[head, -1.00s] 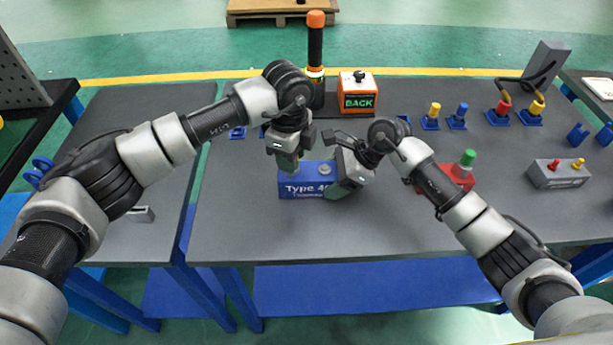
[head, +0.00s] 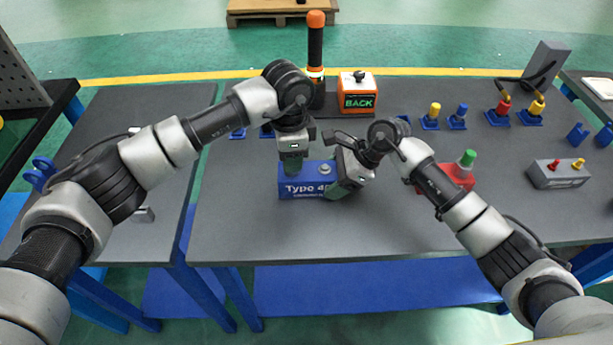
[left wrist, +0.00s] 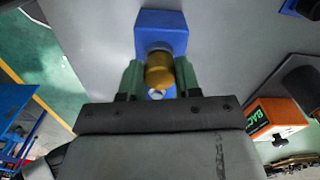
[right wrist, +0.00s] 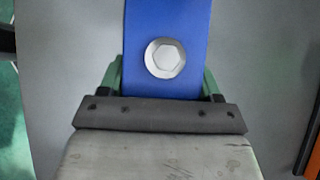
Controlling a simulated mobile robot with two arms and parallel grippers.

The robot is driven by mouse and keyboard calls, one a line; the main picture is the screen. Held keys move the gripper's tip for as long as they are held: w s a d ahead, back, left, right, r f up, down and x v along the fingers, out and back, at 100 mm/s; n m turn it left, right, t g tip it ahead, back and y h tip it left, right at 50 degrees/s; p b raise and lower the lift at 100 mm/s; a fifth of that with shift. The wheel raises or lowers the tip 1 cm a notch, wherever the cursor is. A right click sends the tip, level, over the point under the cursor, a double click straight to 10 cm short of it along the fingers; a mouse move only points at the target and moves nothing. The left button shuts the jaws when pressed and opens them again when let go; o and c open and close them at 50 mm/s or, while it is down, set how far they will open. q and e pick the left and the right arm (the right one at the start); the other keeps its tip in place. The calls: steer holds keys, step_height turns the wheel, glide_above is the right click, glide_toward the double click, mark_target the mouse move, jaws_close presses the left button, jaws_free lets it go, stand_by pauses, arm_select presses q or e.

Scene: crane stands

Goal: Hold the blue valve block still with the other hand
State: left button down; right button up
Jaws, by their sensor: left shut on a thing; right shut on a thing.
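The blue valve block (head: 299,190) stands on the dark table, its white "Type 4" label facing me and partly covered. My right gripper (head: 345,184) is shut on its right end. In the right wrist view, green fingers (right wrist: 162,85) flank the blue block (right wrist: 140,30) beside a silver hex bolt (right wrist: 165,58). My left gripper (head: 292,170) points down at the block's left part. In the left wrist view, its fingers (left wrist: 159,78) are around a brass-coloured knob (left wrist: 160,70) on the blue block (left wrist: 160,30); the exact contact is hidden.
An orange "BACK" box (head: 358,92) and a black post with an orange top (head: 316,55) stand behind. A red block with a green knob (head: 462,174) is just right of my right gripper. A grey box (head: 557,173) is farther right. The table's front is clear.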

arm_select(q)
steer(key=shift+w+a+r, duration=0.1)
steer(key=shift+w+a, duration=0.05)
steer(key=shift+n, duration=1.1)
steer(key=shift+d+n, duration=0.35)
steer(key=shift+n, duration=0.15)
steer(key=shift+a+n, duration=0.15)
steer(key=shift+n, duration=0.55)
steer(key=shift+a+n, duration=0.15)
steer(key=shift+n, duration=0.15)
steer(key=c, duration=0.7)
jaws_free()
steer(key=shift+c, duration=0.8)
